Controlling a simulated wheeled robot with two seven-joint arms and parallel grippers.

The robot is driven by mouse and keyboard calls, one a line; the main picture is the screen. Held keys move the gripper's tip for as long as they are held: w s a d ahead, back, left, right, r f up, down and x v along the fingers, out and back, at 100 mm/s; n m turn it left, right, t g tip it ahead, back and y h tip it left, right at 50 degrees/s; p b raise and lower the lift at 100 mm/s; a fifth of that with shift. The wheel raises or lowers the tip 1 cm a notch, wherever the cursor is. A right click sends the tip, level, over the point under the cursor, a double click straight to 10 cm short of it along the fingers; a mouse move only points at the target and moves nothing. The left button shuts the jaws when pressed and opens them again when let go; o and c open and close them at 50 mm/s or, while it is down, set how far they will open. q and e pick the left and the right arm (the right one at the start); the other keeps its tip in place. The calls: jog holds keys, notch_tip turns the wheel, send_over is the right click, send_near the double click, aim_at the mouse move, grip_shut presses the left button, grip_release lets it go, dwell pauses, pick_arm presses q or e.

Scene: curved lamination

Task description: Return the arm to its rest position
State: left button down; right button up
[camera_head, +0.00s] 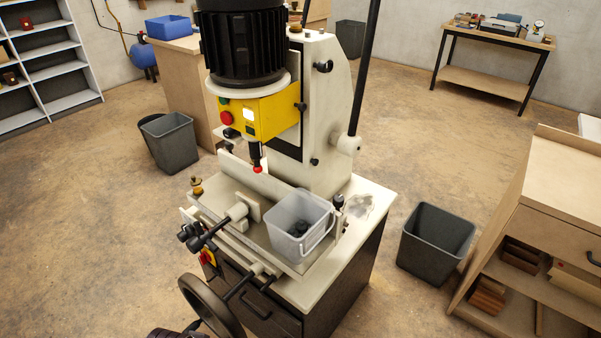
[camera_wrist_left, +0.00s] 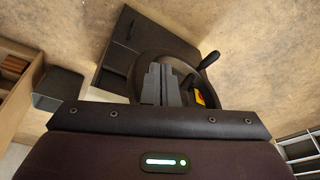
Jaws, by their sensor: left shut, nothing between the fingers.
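My left gripper (camera_wrist_left: 161,84) shows in the left wrist view with its two dark fingers together and nothing between them. It points toward the black handwheel (camera_wrist_left: 150,62) and the dark machine cabinet (camera_wrist_left: 122,45); whether it touches the wheel cannot be told. In the head view only a dark piece, possibly part of my arm, shows at the bottom edge, left of the handwheel (camera_head: 211,305); no gripper can be made out there. My right gripper is in neither view.
A drilling or milling machine (camera_head: 318,120) stands in the middle, with a clear bucket (camera_head: 298,226) on its table. A grey bin (camera_head: 433,243) and a wooden cabinet (camera_head: 561,180) stand to the right. Another bin (camera_head: 170,142) stands at left. Bare floor (camera_head: 90,220) is clear at left.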

pick_arm(q)
jog(key=s+f+g, duration=0.1)
jog(key=s+f, duration=0.1)
jog(key=f, duration=1)
jog(key=s+f, duration=0.2)
jog(key=f, duration=0.9)
jog(key=s+a+f, duration=0.2)
jog(key=s+f, duration=0.6)
jog(key=s, duration=0.1)
jog(key=s+a+f+g+p, duration=0.1)
jog(key=s+f, duration=0.7)
jog(key=s, duration=0.2)
jog(key=shift+a+p, duration=0.3)
jog(key=shift+a, duration=0.1)
jog(key=shift+s+f, duration=0.1)
jog(key=shift+s, duration=0.1)
